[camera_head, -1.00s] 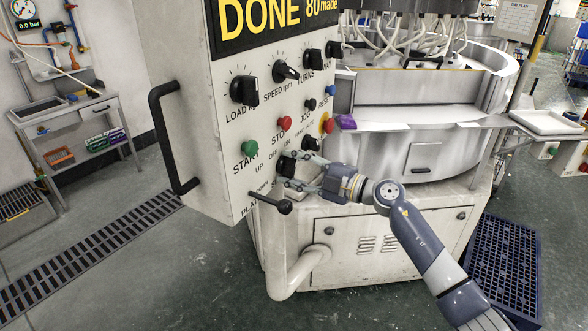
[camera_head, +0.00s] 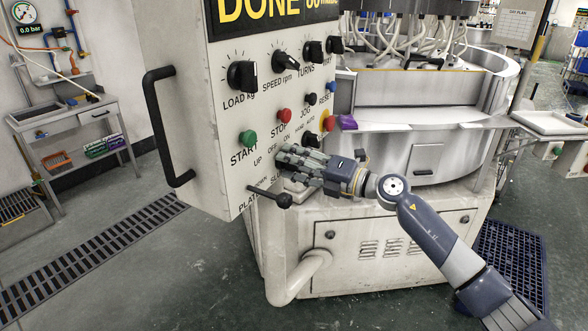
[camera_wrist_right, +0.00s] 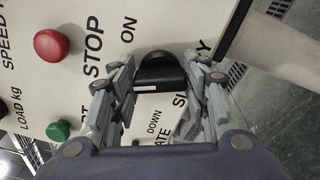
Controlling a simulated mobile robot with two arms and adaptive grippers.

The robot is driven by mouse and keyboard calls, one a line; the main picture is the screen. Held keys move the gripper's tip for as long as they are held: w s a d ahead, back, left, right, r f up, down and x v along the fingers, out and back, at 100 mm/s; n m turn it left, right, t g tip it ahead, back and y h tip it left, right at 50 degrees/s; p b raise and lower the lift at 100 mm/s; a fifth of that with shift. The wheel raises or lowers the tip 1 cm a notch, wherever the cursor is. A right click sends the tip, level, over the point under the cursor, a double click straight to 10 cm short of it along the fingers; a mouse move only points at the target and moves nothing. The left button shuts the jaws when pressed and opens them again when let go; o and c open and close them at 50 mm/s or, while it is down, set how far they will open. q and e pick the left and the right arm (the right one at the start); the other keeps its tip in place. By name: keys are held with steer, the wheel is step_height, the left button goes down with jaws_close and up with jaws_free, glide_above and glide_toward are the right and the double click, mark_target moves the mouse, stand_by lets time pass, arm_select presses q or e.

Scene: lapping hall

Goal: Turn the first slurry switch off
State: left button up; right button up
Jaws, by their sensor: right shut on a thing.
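The slurry switch is a black rotary knob (camera_wrist_right: 160,75) on the pale control panel (camera_wrist_right: 215,20), with ON and partly covered SLURRY lettering beside it in the right wrist view. My right gripper (camera_wrist_right: 160,92) is shut on this knob, one finger on each side of it. In the head view my right gripper (camera_head: 284,163) reaches the panel from the right, and its fingers hide the knob. OFF and ON lettering shows just above the fingers there. The exact angle of the knob is hard to tell. My left gripper is not in view.
A black handle (camera_head: 163,125) sticks out at left.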

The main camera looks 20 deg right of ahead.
steer(key=shift+f+n+b, duration=0.15)
steer(key=shift+n+b, duration=0.2)
steer(key=shift+n, duration=0.65)
steer(key=o, duration=1.1)
steer(key=shift+a, duration=0.1)
steer(key=shift+c, duration=0.2)
steer(key=v, duration=1.2)
